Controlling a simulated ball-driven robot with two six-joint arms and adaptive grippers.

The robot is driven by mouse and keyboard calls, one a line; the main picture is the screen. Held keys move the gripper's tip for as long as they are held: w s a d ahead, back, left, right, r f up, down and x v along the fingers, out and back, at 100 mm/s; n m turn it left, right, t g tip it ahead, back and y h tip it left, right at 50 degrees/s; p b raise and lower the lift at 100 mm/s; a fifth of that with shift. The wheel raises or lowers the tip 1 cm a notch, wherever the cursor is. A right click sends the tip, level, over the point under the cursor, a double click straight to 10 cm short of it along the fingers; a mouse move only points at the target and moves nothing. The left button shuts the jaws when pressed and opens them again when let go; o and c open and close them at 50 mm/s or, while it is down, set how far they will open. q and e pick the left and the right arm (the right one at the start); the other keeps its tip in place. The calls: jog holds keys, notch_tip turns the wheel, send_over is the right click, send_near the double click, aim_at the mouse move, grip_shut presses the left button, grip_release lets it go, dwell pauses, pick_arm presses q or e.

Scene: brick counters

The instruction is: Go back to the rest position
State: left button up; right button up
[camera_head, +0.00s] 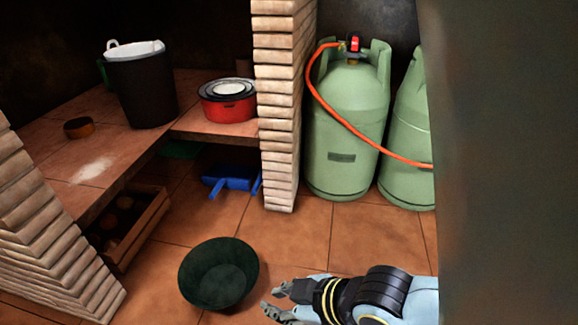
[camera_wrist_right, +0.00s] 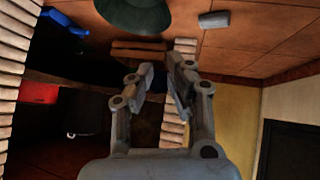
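My right gripper (camera_head: 270,300) reaches in from the lower right of the head view, above the tiled floor and just right of a dark green bowl (camera_head: 219,272). Its two fingers stand apart with nothing between them. In the right wrist view the same gripper (camera_wrist_right: 160,78) shows a clear gap between its fingers, and the green bowl (camera_wrist_right: 135,12) is at the top edge. My left gripper is in neither view.
Brick pillars (camera_head: 285,105) flank a tiled counter (camera_head: 100,160) with a black bucket (camera_head: 142,90) and a red pot (camera_head: 228,108). Green gas bottles (camera_head: 345,125) stand behind. A dark blurred surface (camera_head: 505,160) blocks the right side. Floor tiles between are mostly clear.

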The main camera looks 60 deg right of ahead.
notch_tip(320, 180, up, 8)
jog(key=s+m, duration=0.2)
jog(key=shift+m, duration=0.3)
pick_arm(q)
jog(key=shift+p, duration=0.35)
pick_arm(e)
jog(key=shift+s, duration=0.1)
